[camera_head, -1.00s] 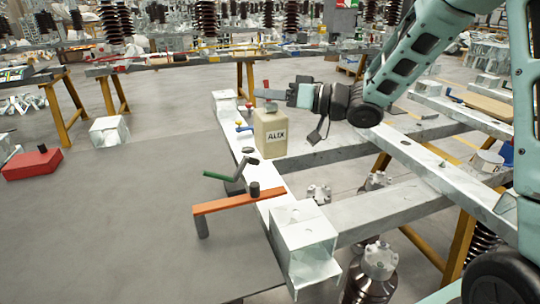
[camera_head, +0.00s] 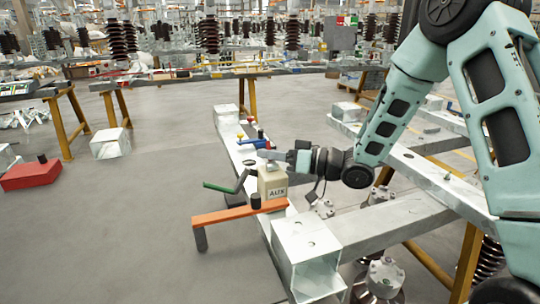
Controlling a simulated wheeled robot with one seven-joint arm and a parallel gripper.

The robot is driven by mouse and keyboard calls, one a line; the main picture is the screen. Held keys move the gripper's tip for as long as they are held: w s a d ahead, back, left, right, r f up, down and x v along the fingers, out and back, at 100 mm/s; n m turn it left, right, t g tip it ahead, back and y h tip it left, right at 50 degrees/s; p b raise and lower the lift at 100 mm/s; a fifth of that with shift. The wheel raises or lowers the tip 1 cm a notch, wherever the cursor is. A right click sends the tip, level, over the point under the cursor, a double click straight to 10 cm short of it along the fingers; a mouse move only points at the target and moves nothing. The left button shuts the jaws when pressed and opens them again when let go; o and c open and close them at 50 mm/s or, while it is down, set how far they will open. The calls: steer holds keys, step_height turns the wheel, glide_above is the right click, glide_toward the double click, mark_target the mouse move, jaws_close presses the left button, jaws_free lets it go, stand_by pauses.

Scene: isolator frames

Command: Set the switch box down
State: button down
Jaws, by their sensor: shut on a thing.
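The switch box (camera_head: 272,184) is a beige block with dark lettering on its front. It is upright over the white metal beam (camera_head: 236,152), right behind the orange bar (camera_head: 235,212). My gripper (camera_head: 267,157) reaches in from the right and is shut on the top of the box. I cannot tell whether the bottom of the box touches the beam, because the orange bar and its black knob (camera_head: 256,201) cover part of that area.
An open square beam end (camera_head: 308,250) is in front. A red block (camera_head: 31,174) lies far left; the floor between is clear.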

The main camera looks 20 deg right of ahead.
steer(key=c, duration=1.5)
jaws_free()
steer(key=shift+f, duration=0.1)
steer(key=shift+r, duration=0.2)
steer(key=v, duration=1.2)
